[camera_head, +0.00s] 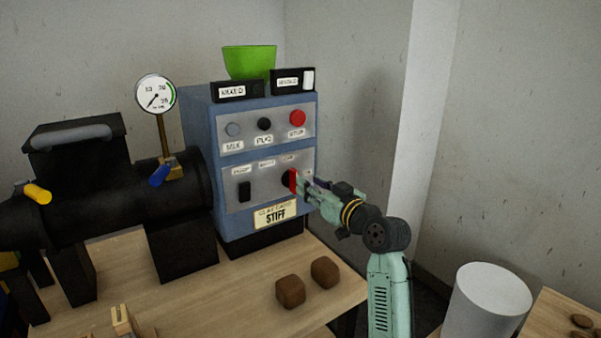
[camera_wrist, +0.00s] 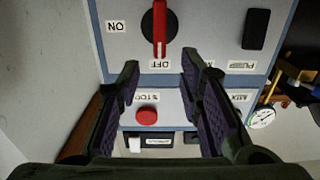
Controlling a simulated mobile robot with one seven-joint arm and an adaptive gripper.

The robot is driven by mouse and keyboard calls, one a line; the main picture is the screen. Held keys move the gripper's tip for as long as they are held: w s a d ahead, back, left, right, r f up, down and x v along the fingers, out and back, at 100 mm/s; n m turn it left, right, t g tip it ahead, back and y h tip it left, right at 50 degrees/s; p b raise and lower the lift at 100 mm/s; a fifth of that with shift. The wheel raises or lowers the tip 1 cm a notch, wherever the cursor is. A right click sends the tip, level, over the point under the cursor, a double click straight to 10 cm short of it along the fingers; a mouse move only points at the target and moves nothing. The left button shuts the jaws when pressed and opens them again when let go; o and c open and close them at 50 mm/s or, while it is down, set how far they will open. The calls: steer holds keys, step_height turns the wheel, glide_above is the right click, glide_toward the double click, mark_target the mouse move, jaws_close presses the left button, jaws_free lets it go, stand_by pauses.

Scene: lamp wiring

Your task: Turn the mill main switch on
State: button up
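The main switch is a rotary knob with a red handle on a round black base. It sits on the lower panel of the blue control box in the head view (camera_head: 293,181) and at the top of the wrist view (camera_wrist: 160,30). Its handle lines up with the OFF label (camera_wrist: 160,64); the ON label (camera_wrist: 116,26) is off to one side. My gripper (camera_head: 301,185) is at the knob in the head view. In the wrist view my gripper (camera_wrist: 160,65) has its fingers apart, one on each side of the handle's line. I see no clear contact.
A black rocker switch (camera_head: 244,191) is left of the knob. A red stop button (camera_head: 297,118) sits above it. The box (camera_head: 200,130) carries a green bowl (camera_head: 249,61). Two brown blocks (camera_head: 290,291) lie on the table (camera_head: 235,290). The wall is close behind.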

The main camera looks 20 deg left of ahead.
mark_target(293, 181)
steer(key=p+x, duration=0.1)
steer(key=x, duration=0.6)
steer(key=shift+c, duration=0.5)
jaws_close()
